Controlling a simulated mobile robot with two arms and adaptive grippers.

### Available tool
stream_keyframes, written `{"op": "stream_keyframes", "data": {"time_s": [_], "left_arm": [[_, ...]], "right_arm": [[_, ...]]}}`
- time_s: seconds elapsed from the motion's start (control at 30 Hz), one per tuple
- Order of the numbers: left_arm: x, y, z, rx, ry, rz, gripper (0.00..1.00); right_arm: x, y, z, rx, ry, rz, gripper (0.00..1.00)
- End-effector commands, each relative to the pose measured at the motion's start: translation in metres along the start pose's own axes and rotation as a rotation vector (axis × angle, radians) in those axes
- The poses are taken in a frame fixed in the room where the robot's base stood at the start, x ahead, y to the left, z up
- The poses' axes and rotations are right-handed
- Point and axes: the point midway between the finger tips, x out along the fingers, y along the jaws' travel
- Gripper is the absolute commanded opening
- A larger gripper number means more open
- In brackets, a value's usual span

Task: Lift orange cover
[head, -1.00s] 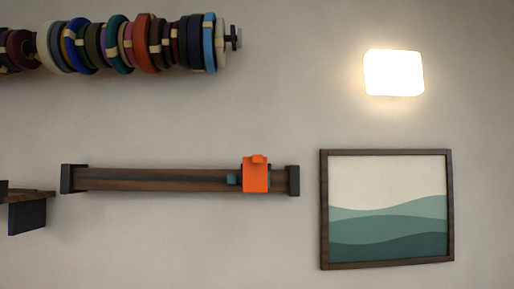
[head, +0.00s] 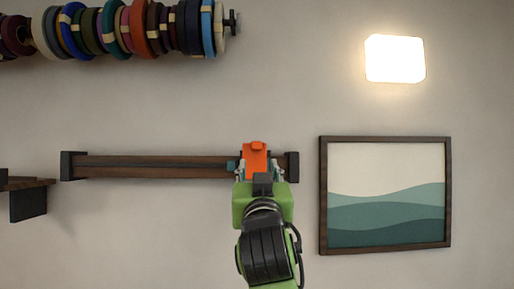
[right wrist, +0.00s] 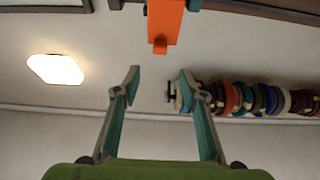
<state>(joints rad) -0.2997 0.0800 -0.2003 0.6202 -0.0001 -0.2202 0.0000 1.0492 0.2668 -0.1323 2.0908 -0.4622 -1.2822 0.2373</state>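The orange cover (head: 255,157) sits near the right end of a dark wooden rail (head: 150,166) on the wall. It hangs down over the rail's front, with a small tab at its top. My right gripper (head: 258,178) is in front of the cover's lower part in the head view. In the right wrist view the cover (right wrist: 164,22) is at the top centre, beyond the fingertips. The right gripper's two fingers (right wrist: 158,78) are spread wide with nothing between them. A small teal piece (head: 232,166) shows just left of the cover. My left gripper is not in view.
A framed wave picture (head: 388,195) hangs right of the rail. A lit wall lamp (head: 394,58) is above it. A rod of coloured cord rolls (head: 140,30) is at the upper left. A dark shelf (head: 28,195) is at the left edge.

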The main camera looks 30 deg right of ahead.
Motion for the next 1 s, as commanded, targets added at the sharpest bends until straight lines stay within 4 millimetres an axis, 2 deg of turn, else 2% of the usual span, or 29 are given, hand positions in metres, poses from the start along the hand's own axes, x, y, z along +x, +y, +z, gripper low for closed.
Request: {"op": "stream_keyframes", "data": {"time_s": [0.17,0.5,0.7,0.83,1.0], "left_arm": [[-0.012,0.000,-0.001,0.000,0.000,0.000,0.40],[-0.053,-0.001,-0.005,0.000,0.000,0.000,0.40],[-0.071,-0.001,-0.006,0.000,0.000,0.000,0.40],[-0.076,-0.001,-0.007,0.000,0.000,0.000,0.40],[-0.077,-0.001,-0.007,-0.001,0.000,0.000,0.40]], "right_arm": [[0.019,0.001,-0.005,-0.002,0.001,0.004,0.39],[0.091,0.002,-0.006,-0.003,-0.002,0.004,0.39],[0.123,0.001,-0.005,-0.001,-0.001,0.003,0.39],[0.134,0.001,-0.003,0.000,0.000,0.002,0.39],[0.138,0.001,-0.001,0.001,0.001,0.001,0.39]]}}
